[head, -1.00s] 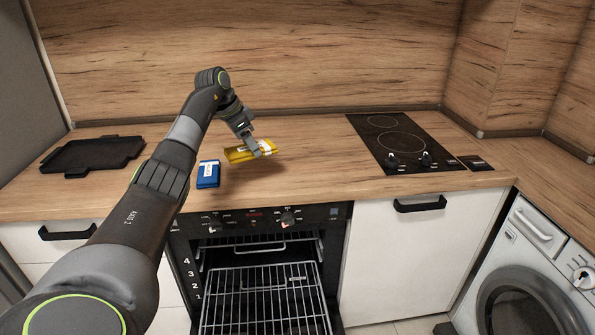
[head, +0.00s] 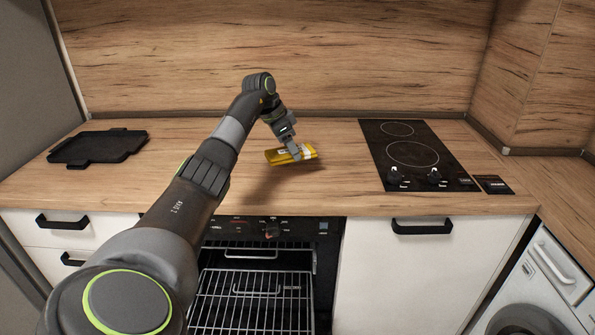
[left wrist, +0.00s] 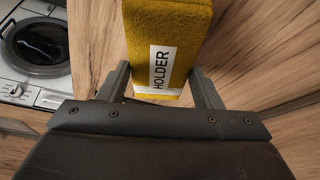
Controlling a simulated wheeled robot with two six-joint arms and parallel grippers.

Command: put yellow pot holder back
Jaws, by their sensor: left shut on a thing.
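The yellow pot holder (head: 276,157) with a white label is held by my left gripper (head: 294,151) over the counter. A shadow on the wood below it suggests it is off the surface. In the left wrist view the yellow pot holder (left wrist: 165,25) sits between the two fingers, with the word HOLDER on its label. The gripper is shut on it. My right gripper is in neither view.
The oven below the counter is open, showing its wire rack (head: 250,300). A black tray (head: 97,147) lies at the counter's left, and a black hob (head: 412,155) is at the right. The counter (head: 335,185) between the pot holder and hob is clear.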

